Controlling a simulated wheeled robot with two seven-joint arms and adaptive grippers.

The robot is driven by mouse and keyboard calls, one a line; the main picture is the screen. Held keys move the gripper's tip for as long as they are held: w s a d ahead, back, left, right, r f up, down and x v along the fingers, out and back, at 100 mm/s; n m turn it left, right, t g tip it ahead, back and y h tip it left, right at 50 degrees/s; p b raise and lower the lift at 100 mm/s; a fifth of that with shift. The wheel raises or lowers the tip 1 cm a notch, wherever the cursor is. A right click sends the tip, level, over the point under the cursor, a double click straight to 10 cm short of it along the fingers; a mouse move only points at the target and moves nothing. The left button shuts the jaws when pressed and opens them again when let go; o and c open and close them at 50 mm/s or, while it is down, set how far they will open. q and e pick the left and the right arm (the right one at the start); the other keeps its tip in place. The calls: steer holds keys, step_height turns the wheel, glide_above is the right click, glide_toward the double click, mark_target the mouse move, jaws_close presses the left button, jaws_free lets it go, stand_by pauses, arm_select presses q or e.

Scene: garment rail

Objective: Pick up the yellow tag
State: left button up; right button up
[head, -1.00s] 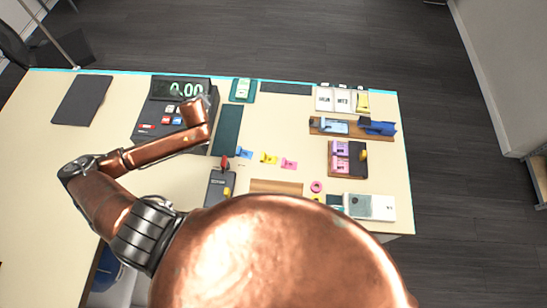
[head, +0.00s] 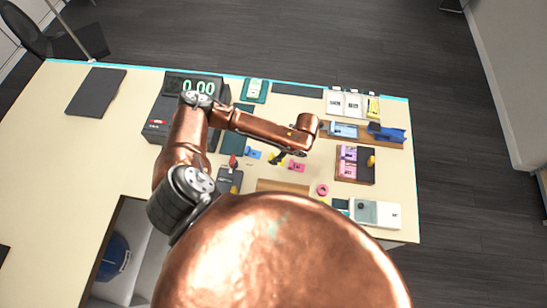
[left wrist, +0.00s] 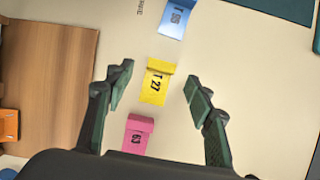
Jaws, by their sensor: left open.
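The yellow tag (left wrist: 156,84), marked 27, lies on the cream table top in the left wrist view, between the fingers of my left gripper (left wrist: 158,75). The fingers are spread, one on each side of the tag, with nothing held. In the head view my left gripper (head: 277,158) hangs over the row of tags and mostly hides the yellow one. A blue tag (left wrist: 175,18) lies beyond the yellow tag, and a pink tag (left wrist: 137,137) lies on the nearer side. My right gripper is not in view.
A wooden board (left wrist: 50,85) lies left of the tags. A pink ring (head: 322,190), a brown tray with purple pieces (head: 355,165) and a pale device (head: 376,213) are to the right.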

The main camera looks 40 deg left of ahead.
mark_target(271, 156)
arm_select(q)
steer(key=x, duration=0.2)
steer(key=p+x, duration=0.1)
steer(key=x, duration=0.1)
steer(key=shift+a, duration=0.3)
steer(key=c, duration=0.8)
